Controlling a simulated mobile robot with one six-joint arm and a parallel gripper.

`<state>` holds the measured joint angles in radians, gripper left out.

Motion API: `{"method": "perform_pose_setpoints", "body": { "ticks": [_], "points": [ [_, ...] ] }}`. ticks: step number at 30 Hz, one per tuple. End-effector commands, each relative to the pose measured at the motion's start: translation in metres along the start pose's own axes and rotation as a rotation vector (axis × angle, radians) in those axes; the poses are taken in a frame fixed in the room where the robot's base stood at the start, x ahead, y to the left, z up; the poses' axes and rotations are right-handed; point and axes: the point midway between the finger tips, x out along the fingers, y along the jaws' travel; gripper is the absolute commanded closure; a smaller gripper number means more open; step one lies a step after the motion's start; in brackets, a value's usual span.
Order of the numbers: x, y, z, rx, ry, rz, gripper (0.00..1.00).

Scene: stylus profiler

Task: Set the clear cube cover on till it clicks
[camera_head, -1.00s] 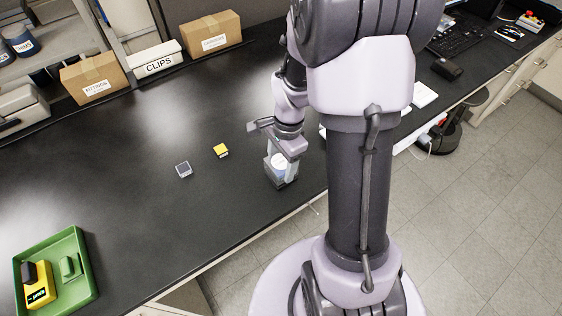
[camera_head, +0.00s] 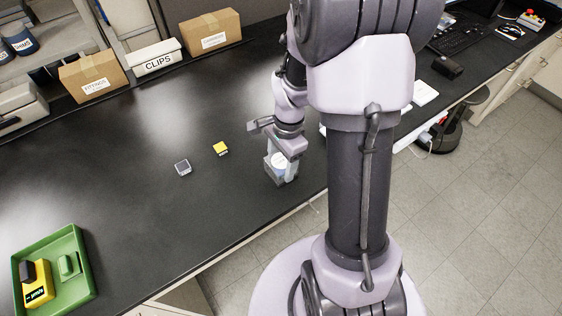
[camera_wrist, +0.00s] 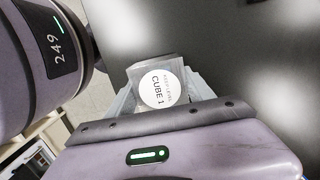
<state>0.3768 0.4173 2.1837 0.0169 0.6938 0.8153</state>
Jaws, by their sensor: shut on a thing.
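My gripper (camera_head: 281,164) is at the middle of the black bench, near its front edge, pointing down. It is shut on the clear cube cover (camera_head: 282,180), a see-through box with a round white label. In the wrist view the cover (camera_wrist: 147,68) sits between the fingers, and its label (camera_wrist: 161,89) reads "CUBE 1". Whether the cover touches the bench or something under it, I cannot tell. Left of it on the bench are a small grey-topped cube (camera_head: 183,167) and a small yellow cube (camera_head: 221,149), apart from each other.
A green tray (camera_head: 88,285) with a yellow device and a green piece is at the lower left. Boxes labelled fittings (camera_head: 92,76), clips (camera_head: 154,58) and another carton (camera_head: 213,34) line the back. The bench left of my gripper is mostly clear.

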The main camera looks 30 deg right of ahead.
Motion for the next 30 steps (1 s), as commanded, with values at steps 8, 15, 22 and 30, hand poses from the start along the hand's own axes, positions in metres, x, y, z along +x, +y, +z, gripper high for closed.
{"method": "perform_pose_setpoints", "body": {
  "ticks": [8, 15, 22, 30],
  "points": [
    [0.0099, 0.0001, -0.0012, 0.0, 0.0, 0.0, 1.0],
    [0.0082, 0.0001, -0.0009, 0.0, 0.0, 0.0, 1.0],
    [0.0113, 0.0001, -0.0013, 0.0, 0.0, 0.0, 1.0],
    [0.0117, 0.0003, -0.0013, 0.0, 0.0, 0.001, 1.0]
  ]
}}
